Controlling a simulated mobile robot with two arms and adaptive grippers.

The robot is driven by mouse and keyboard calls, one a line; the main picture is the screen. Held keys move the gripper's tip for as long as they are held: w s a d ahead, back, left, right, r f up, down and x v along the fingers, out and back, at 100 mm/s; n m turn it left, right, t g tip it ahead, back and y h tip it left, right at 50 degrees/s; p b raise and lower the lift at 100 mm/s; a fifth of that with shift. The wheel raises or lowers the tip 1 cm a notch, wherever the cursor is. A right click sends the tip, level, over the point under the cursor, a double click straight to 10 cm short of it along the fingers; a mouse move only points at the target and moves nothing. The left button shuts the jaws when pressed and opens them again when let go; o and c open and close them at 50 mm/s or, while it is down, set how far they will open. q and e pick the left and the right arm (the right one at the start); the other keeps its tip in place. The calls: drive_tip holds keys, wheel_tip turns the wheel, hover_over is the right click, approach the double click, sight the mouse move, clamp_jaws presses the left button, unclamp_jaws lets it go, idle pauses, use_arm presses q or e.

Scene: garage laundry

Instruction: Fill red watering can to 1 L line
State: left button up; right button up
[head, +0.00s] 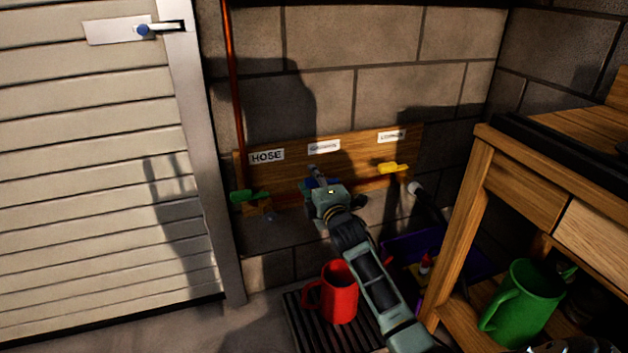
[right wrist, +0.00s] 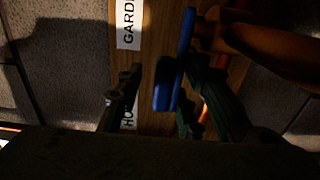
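The red watering can (head: 341,294) stands upright on a dark slatted grate on the floor, its handle to the left. Its inside level and any 1 L line cannot be made out. My right gripper (head: 318,178) is up at the wooden tap board, at the blue tap handle (head: 311,184) below the middle label. In the right wrist view the blue handle (right wrist: 172,70) lies between the two open fingers, nearer the right finger, with a gap to the left one. My right arm hides the middle tap's spout.
A green tap handle (head: 250,196) sits under the HOSE label, and a yellow one (head: 392,168) under the right label. A wooden bench (head: 462,225) with a green can (head: 523,302) stands at right. A purple bin (head: 400,246) is partly behind my arm.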

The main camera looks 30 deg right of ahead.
drive_tip(key=shift+s+a+f, duration=0.1)
drive_tip(key=shift+s, duration=0.15)
drive_tip(key=v, duration=1.1)
drive_tip(key=shift+s, duration=0.25)
